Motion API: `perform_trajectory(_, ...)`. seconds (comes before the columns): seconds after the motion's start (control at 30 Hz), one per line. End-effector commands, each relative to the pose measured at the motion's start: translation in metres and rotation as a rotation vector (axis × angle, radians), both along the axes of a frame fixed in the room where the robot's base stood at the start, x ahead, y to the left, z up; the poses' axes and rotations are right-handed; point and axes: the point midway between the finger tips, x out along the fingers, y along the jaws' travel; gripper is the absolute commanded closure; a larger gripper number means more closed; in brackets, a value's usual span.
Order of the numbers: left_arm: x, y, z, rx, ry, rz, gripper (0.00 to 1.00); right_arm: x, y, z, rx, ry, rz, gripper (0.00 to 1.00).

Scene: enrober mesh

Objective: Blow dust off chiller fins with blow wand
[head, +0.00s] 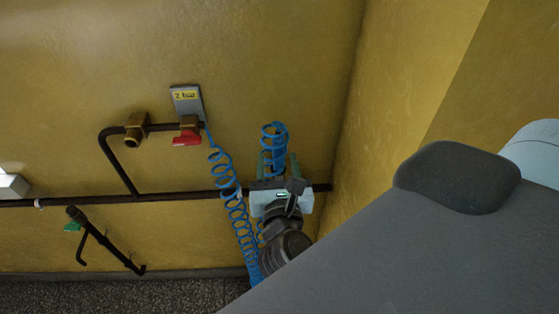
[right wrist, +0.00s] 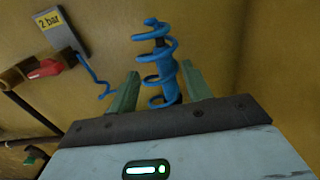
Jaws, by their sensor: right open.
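My right gripper (head: 277,160) is open in front of the yellow wall, with its green fingers pointing up. A blue coiled hose (right wrist: 157,32) shows between the two fingers, around a dark blue upright piece (right wrist: 167,75). Whether this piece is the blow wand, and whether the fingers touch it, I cannot tell. A long run of blue coil (head: 232,195) hangs from the red-handled valve (head: 187,137) and passes behind my right wrist. No chiller fins show in either view. My left gripper is not in view.
A "2 bar" sign (head: 187,98) is above the valve. A dark pipe (head: 150,197) runs along the wall. A slanted dark tube with a green part (head: 72,226) is at lower left. My grey body covers the lower right. A wall corner is right of the gripper.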

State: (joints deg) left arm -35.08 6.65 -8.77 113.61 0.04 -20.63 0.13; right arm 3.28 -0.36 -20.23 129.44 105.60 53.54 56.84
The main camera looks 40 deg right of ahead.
Motion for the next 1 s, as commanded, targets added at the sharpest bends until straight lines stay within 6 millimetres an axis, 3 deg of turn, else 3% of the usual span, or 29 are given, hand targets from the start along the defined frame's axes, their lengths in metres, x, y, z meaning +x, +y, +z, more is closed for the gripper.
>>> perform_trajectory(0.33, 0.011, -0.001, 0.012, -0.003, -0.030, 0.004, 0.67, 0.017, -0.013, 0.003, -0.005, -0.005, -0.002, 0.51)
perform_trajectory(0.7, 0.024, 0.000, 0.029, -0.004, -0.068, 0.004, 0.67, 0.051, -0.038, 0.003, -0.005, -0.005, -0.001, 0.51)
perform_trajectory(0.97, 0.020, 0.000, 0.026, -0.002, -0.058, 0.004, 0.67, 0.052, -0.040, 0.000, -0.003, -0.003, -0.001, 0.51)
perform_trajectory(1.0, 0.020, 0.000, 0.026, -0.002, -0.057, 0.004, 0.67, 0.052, -0.039, 0.000, -0.003, -0.003, -0.001, 0.56)
